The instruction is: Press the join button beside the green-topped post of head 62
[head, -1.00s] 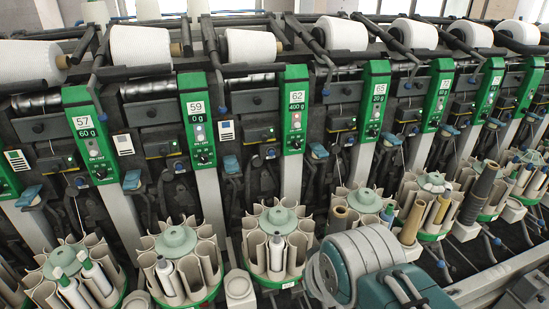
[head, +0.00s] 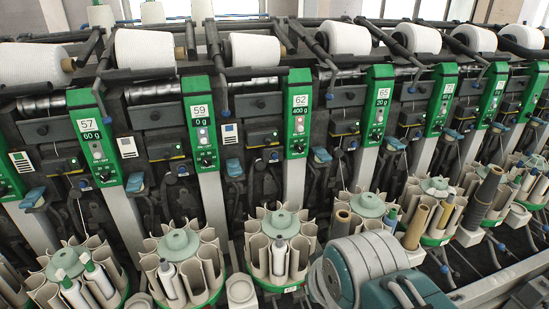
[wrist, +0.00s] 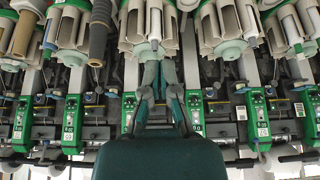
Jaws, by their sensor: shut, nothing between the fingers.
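The green-topped post of head 62 (head: 297,110) stands upright at the middle of the head view, with labels reading 62 and 400 g. A small pale round spot and a dark knob show on its lower face. A dark box (head: 262,138) with a small yellow light is left of the post, and a blue lever-like part (head: 321,155) is right of it. I cannot tell which small part is the join button. In the wrist view, my gripper (wrist: 159,68) is shut and empty, in front of the machine row, apparently touching nothing. The head view shows my arm but not the fingertips.
Round bobbin magazines, one below head 62 (head: 281,224), line the front. Neighbouring green posts of head 59 (head: 203,125) and head 65 (head: 378,105) flank it. White yarn cones (head: 255,50) and dark arms run along the top. The wrist view shows the machine upside down.

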